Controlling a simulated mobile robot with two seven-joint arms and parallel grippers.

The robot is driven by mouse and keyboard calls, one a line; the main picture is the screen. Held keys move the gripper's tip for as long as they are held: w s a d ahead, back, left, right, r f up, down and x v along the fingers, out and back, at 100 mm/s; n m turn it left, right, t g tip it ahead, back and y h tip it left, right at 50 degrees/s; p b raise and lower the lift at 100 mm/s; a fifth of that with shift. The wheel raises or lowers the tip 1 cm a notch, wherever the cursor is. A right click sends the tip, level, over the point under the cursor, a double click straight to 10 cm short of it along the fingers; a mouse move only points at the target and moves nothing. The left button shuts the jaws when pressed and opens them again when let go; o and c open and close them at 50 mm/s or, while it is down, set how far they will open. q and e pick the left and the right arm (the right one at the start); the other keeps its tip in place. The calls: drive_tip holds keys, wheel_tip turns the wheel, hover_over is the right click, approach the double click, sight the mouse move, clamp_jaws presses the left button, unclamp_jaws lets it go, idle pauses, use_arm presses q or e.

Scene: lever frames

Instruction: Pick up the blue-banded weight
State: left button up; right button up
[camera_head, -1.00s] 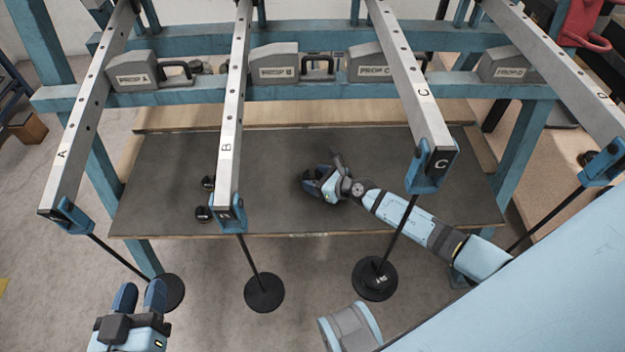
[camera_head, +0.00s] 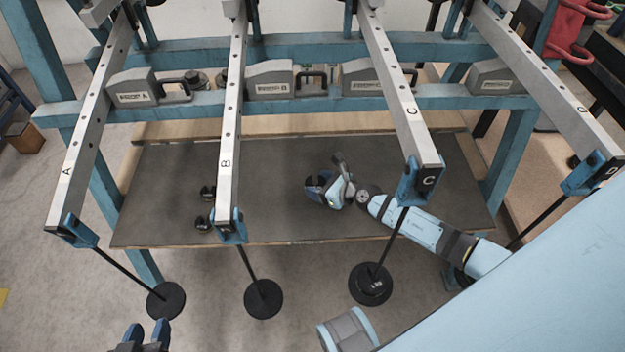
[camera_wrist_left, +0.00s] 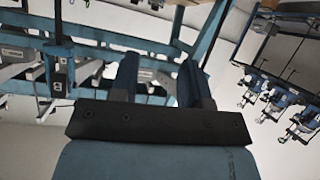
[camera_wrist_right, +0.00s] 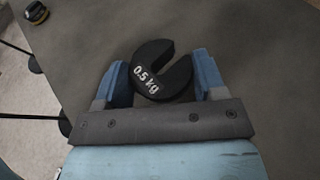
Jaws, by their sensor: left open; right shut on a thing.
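A black slotted weight (camera_wrist_right: 160,72) marked 0.5 kg sits between the fingers of my right gripper (camera_wrist_right: 160,78), which is shut on it; no blue band shows on its visible face. In the head view my right gripper (camera_head: 318,186) is over the middle of the dark board; the weight is hard to make out there. Two small black weights (camera_head: 207,192) (camera_head: 202,223) stand at the board's left, beside lever B; their bands are too small to read here. My left gripper (camera_head: 147,334) is open and empty at the bottom edge; it also shows in the left wrist view (camera_wrist_left: 160,75).
Lever A (camera_head: 85,140), lever B (camera_head: 231,120), lever C (camera_head: 402,100) and lever D (camera_head: 550,90) project over the board (camera_head: 275,165). A hanger with a black disc base (camera_head: 263,299) hangs from lever B. Lever C's hanger (camera_head: 371,284) is close to my right forearm.

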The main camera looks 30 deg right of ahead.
drive_tip(key=s+d, duration=0.1)
drive_tip(key=s, duration=0.1)
drive_tip(key=s+d, duration=0.1)
drive_tip(key=s, duration=0.2)
drive_tip(key=s+d+b, duration=0.1)
drive_tip(key=s, duration=0.1)
drive_tip(key=shift+s+d+f, duration=0.15)
drive_tip(key=shift+s+d, duration=0.2)
drive_tip(key=s+d+b, duration=0.1)
drive_tip(key=s+b, duration=0.1)
drive_tip(key=s, duration=0.1)
drive_tip(key=s+d+b, duration=0.1)
drive_tip(key=s, duration=0.1)
drive_tip(key=shift+s+d, duration=0.25)
drive_tip(key=shift+d, duration=0.05)
drive_tip(key=shift+s+d+r, duration=0.2)
drive_tip(key=shift+s+r, duration=0.05)
drive_tip(key=shift+s, duration=0.05)
drive_tip(key=shift+r, duration=0.25)
use_arm(q)
drive_tip(key=w+d+r+t+h+p, duration=0.2)
drive_tip(key=d+r+t+p, duration=0.1)
drive_tip(key=r, duration=0.7)
drive_tip(key=shift+w+d+r+t+h, duration=0.2)
drive_tip(key=shift+d+t+h, duration=0.1)
drive_tip(key=shift+t, duration=0.1)
use_arm(e)
drive_tip(key=shift+s+r, duration=0.1)
drive_tip(key=shift+r, duration=1.1)
